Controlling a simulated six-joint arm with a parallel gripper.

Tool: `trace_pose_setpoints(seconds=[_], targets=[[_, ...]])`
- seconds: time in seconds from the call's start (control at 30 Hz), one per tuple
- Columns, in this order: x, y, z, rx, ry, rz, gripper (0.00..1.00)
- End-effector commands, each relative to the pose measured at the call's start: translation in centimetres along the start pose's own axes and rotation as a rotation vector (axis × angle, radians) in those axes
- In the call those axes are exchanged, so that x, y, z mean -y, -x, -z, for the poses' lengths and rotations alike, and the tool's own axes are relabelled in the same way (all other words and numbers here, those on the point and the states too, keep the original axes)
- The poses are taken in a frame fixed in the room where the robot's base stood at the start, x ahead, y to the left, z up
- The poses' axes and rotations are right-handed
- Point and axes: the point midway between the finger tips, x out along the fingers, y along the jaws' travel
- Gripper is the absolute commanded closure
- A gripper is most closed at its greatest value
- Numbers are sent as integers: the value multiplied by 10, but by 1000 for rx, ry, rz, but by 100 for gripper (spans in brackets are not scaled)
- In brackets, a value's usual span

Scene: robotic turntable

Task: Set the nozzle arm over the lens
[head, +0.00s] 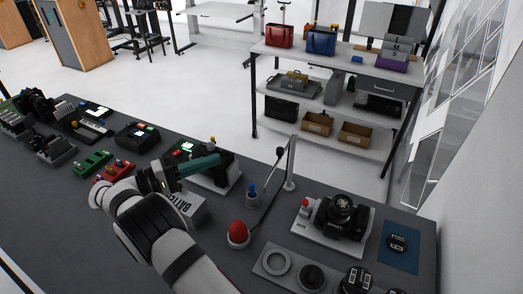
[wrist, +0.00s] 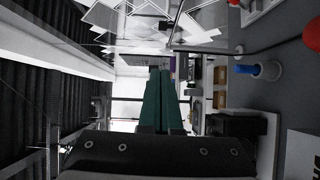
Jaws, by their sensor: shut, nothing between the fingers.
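A black camera (head: 353,222) sits on a white base at the right of the bench, its lens (head: 343,202) pointing up. The nozzle arm (head: 277,182) appears to be the thin dark rod running from a pale upright post (head: 291,165) down to the left, away from the lens. Its exact tip is hard to make out. My gripper (head: 217,158) has teal fingers, shut and empty, left of the post and well away from the lens. In the wrist view my gripper (wrist: 159,70) shows its fingers together. The camera is not clearly visible there.
A blue knob (head: 252,190) and a red dome (head: 238,232) stand between my gripper and the camera. A grey tray (head: 262,262) with round parts lies at the front. A blue mat (head: 396,264) is right of the camera. Several devices fill the left.

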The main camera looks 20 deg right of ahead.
Motion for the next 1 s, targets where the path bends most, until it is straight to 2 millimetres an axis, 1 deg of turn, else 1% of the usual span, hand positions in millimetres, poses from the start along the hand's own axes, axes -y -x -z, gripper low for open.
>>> trace_pose_setpoints(seconds=[0.13, 0.23, 0.63, 0.7, 0.8, 1.0], targets=[[0, -4, 0, 1, 2, 0, 100], [-1, -18, -1, 4, 2, 1, 100], [0, -105, -1, 5, 1, 2, 100], [-1, -112, -11, 3, 3, 2, 100], [0, -122, -21, 3, 3, 2, 100], [0, -129, -29, 1, 2, 2, 100]])
